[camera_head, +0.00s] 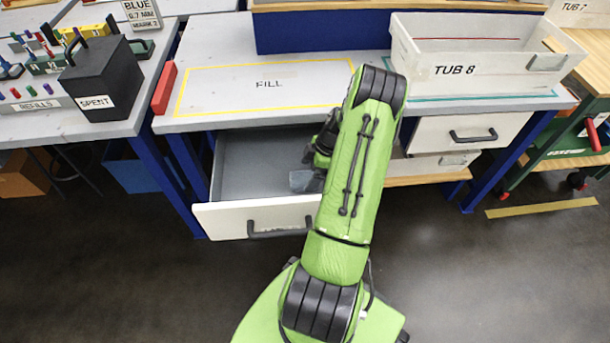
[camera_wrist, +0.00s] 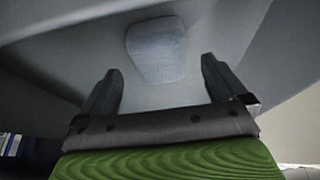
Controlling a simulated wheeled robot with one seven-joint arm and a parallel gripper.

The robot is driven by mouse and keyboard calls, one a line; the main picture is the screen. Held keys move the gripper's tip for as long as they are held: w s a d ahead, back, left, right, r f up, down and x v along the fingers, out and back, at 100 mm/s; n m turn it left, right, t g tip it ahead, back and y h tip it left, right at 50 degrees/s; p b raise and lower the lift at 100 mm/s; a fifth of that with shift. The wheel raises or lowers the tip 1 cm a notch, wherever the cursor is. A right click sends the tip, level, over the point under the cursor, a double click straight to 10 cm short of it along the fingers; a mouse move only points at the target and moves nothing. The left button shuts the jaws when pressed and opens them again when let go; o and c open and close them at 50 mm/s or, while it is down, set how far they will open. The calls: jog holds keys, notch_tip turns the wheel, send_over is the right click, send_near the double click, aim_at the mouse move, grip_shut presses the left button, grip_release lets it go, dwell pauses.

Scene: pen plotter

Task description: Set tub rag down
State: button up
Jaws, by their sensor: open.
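A grey-blue rag (camera_head: 301,180) lies in the open drawer (camera_head: 255,221), partly hidden behind my arm in the head view. In the wrist view the rag (camera_wrist: 157,50) lies flat on the drawer's grey floor, just beyond my fingertips. My gripper (camera_wrist: 162,72) is open and empty, with its two fingers spread apart and no contact with the rag visible. In the head view my forearm mostly hides the gripper. The white bin marked TUB 8 (camera_head: 421,70) stands on the bench at the right.
The yellow-outlined FILL area (camera_head: 230,88) on the bench top is clear. A red block (camera_head: 164,88) sits at its left edge. A black SPENT box (camera_head: 104,75) stands on the left table. A shut drawer (camera_head: 440,133) is right of my arm.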

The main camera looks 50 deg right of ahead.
jog(key=p+v, duration=0.2)
jog(key=v, duration=0.6)
jog(key=w+a+r+m+g+h, duration=0.1)
jog(key=w+a+r, duration=0.2)
jog(key=a+r, duration=0.7)
jog(key=w+a+r+m+h, duration=0.2)
jog(key=w+a+r, duration=0.2)
jog(key=a+r, duration=0.55)
jog(key=s+a+r+m+t, duration=0.1)
jog(key=s+a+r+m, duration=0.1)
jog(key=s+a, duration=0.5)
jog(key=s+a+r+m+t, duration=0.2)
jog(key=s+a+r+m, duration=0.1)
jog(key=s+a+r, duration=0.2)
jog(key=s+a, duration=0.2)
jog(key=a, duration=0.2)
jog(key=shift+a, duration=0.15)
